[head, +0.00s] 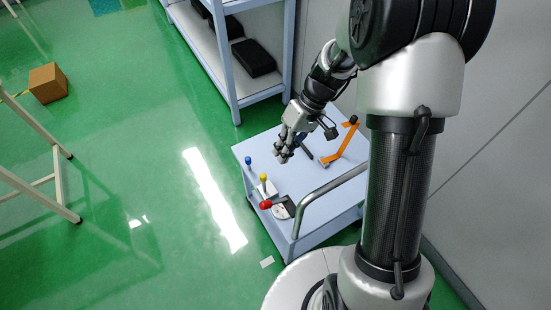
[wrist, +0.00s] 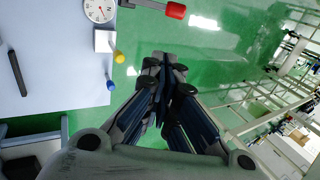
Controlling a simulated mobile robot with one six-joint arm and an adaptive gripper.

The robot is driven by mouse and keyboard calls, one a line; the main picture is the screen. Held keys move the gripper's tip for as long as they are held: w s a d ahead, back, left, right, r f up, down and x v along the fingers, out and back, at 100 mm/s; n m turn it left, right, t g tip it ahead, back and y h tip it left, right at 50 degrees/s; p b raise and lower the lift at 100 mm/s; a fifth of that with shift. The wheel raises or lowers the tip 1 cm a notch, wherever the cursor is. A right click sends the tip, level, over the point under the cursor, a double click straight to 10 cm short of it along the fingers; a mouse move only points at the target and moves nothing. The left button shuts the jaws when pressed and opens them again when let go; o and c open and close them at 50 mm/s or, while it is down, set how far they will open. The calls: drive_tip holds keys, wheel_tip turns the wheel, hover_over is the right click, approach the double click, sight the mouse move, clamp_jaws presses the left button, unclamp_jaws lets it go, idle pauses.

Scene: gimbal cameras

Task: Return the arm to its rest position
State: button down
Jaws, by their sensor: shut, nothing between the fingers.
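My gripper (head: 284,150) is at the end of my arm, above the far left part of a pale blue cart (head: 318,213). In the wrist view my gripper (wrist: 165,62) has its fingers together with nothing between them. Green floor shows beyond the fingertips there. The cart top (wrist: 50,100) lies to the left in the wrist view. My arm bends down from the upper right in the head view and hides part of the cart's right side.
On the cart are a red knob (head: 266,204), a yellow knob (head: 263,177), a blue knob (head: 248,160), a round gauge (wrist: 99,9) and an orange bracket (head: 343,145). A shelf (head: 229,60) stands behind. A cardboard box (head: 48,83) is on the open green floor.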

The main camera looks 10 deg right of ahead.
drive_tip(key=shift+d+r, duration=0.25)
drive_tip(key=shift+r, duration=0.2)
drive_tip(key=s+r+m+t+h, duration=0.1)
drive_tip(key=s+r, duration=0.3)
drive_tip(key=r, duration=0.2)
drive_tip(key=s+r+t+h, duration=0.1)
drive_tip(key=s+r, duration=0.2)
drive_tip(key=r, duration=0.4)
drive_tip(key=s+d+r+m+t+h, duration=0.1)
drive_tip(key=s+r+t, duration=0.1)
drive_tip(key=s, duration=0.4)
drive_tip(key=s+r+m+t+h, duration=0.1)
drive_tip(key=s+r+t+h, duration=0.1)
drive_tip(key=s+r, duration=0.2)
drive_tip(key=s, duration=0.3)
drive_tip(key=shift+d+m, duration=0.3)
drive_tip(key=shift+d, duration=0.1)
